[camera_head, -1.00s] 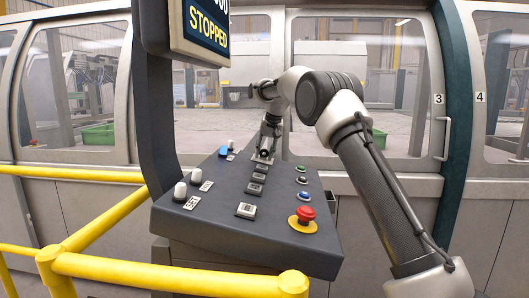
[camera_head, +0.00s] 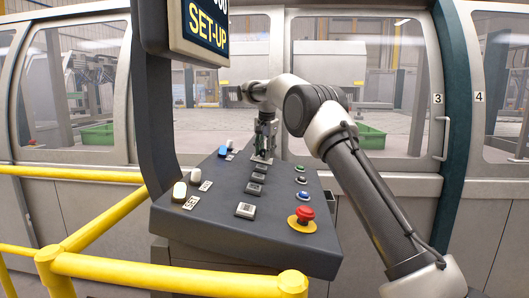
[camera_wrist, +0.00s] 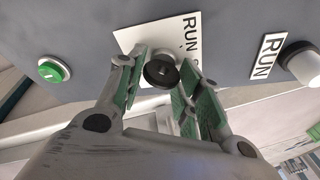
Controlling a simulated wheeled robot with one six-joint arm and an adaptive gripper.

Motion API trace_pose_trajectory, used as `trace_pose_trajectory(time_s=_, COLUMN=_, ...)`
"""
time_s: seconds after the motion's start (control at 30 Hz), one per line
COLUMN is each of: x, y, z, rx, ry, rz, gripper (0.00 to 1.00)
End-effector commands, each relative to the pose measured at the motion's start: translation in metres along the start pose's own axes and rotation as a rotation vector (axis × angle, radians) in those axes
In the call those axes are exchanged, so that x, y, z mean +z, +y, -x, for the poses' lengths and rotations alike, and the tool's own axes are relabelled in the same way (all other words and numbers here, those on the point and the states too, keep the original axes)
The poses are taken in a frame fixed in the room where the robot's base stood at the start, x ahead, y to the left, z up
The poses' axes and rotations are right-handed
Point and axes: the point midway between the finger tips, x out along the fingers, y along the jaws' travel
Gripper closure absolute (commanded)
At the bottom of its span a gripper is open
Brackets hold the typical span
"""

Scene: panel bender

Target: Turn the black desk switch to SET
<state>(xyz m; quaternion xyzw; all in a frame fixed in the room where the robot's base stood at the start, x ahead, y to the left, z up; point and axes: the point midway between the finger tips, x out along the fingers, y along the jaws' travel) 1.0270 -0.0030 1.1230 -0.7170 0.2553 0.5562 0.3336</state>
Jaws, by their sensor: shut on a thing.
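The black desk switch (camera_wrist: 161,71) is a round black knob on a white plate (camera_wrist: 139,37) in the wrist view. The plate reads RUN and the start of a second word, partly hidden by the knob and fingers. My gripper (camera_wrist: 160,82) has its green-padded fingers on both sides of the knob and is shut on it. In the head view my gripper (camera_head: 263,152) points down at the far end of the grey desk (camera_head: 225,222), hiding the knob there. The hanging display (camera_head: 207,27) reads SET-UP.
A red emergency stop (camera_head: 304,214) is on the desk's near right. Yellow rails (camera_head: 170,276) run in front.

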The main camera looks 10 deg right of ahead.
Motion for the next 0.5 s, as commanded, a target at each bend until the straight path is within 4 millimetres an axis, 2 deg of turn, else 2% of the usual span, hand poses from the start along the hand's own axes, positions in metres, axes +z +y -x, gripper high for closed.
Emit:
trace_pose_trajectory(time_s=0.47, x=-0.0001, y=-0.0004, z=0.0009, rx=0.002, ry=0.001, rz=-0.014, gripper=0.88)
trace_pose_trajectory(time_s=0.5, x=-0.0001, y=-0.0004, z=0.0009, rx=0.002, ry=0.001, rz=-0.014, gripper=0.61)
